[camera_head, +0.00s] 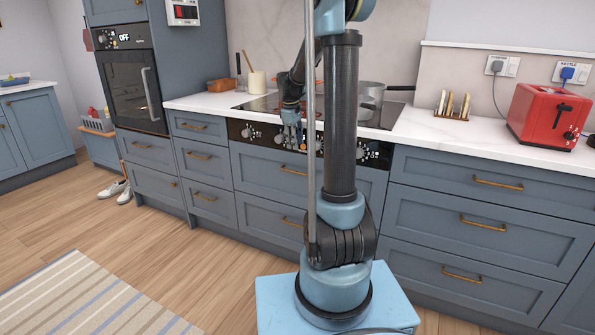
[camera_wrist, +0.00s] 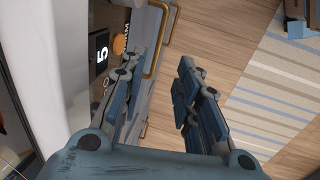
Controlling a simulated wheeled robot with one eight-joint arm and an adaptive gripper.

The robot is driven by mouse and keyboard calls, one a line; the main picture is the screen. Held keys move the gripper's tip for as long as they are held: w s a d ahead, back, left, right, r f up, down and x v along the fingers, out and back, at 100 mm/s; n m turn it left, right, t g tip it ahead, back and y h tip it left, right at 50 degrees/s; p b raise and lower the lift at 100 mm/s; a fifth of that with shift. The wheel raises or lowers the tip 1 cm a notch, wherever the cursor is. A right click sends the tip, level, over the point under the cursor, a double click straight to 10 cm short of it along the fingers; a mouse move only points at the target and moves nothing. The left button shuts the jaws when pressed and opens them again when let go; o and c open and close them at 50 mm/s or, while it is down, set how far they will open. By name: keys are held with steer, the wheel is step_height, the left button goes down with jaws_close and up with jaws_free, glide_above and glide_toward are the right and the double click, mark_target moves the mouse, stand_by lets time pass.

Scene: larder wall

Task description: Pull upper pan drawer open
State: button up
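The upper pan drawer (camera_head: 258,167) is the wide blue-grey front below the hob's control panel, and it looks shut. Its brass handle (camera_head: 293,171) shows just left of my arm; the right part of the front is hidden behind the arm. My gripper (camera_head: 292,138) points down in front of the control panel, above that handle. In the wrist view my gripper (camera_wrist: 163,62) has its two fingers spread wide with nothing between them. A brass handle (camera_wrist: 154,48) shows between and beyond the fingertips, apart from them; I cannot tell which drawer it belongs to.
The control panel (camera_head: 262,135) with knobs lies close to my gripper. A lower wide drawer (camera_head: 262,217) is below. Pots (camera_head: 371,98) stand on the hob, and a red toaster (camera_head: 549,117) is on the right counter.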

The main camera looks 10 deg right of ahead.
glide_toward(298, 168)
steer(key=s+f, duration=0.1)
steer(key=f, duration=0.1)
steer(key=s+f, duration=0.1)
steer(key=f, duration=0.4)
steer(key=shift+s+f, duration=0.25)
steer(key=shift+s, duration=0.15)
jaws_close()
